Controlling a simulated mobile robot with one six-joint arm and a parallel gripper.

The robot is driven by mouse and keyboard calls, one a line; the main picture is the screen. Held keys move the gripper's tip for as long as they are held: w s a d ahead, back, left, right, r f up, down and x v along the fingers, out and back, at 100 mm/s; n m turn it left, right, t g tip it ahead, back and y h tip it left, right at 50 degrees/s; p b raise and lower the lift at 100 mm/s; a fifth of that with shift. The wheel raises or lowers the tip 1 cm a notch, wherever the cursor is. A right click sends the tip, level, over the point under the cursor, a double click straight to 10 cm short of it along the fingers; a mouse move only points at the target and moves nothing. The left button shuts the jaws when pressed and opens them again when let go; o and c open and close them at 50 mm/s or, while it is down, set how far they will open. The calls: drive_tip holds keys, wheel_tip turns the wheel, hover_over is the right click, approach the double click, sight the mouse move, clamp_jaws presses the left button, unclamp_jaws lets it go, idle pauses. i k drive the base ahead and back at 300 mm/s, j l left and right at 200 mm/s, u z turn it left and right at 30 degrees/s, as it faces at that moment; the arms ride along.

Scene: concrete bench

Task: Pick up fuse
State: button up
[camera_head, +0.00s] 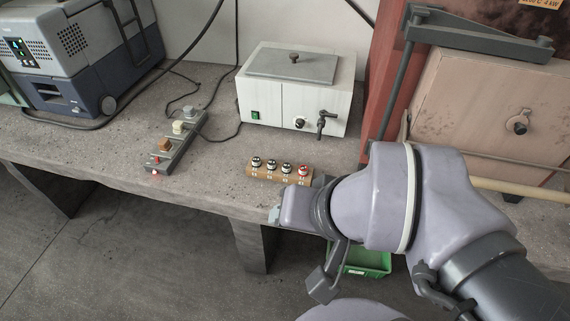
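A wooden block (265,173) lies near the bench's front edge. It holds a row of several small round-topped pieces, which look like fuses; the leftmost ones are black and white, and the rightmost piece (303,170) is red and white. I cannot tell which one the task means. My gripper end (275,215) is just in front of and below the block, at the bench edge, apart from the pieces as far as I can see. Its fingers are too small and hidden to tell whether they are open or shut.
A grey strip (182,146) with several small knob-like pieces lies left of the block. A white box (270,103) with a grey lid stands behind it. A grey-blue machine (75,50) is at back left. A green crate (367,259) sits below the bench. Bare bench lies between strip and block.

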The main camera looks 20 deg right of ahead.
sight(272, 165)
drive_tip(key=z, duration=1.65)
drive_tip(key=u, duration=1.65)
drive_tip(key=j+z, duration=0.2)
drive_tip(key=j, duration=0.45)
drive_tip(key=j+z, duration=0.2)
drive_tip(key=j, duration=0.4)
drive_tip(key=k+j+z, duration=0.2)
drive_tip(key=j, duration=0.4)
drive_tip(key=i+l+u, duration=0.15)
drive_tip(key=i+l, duration=0.15)
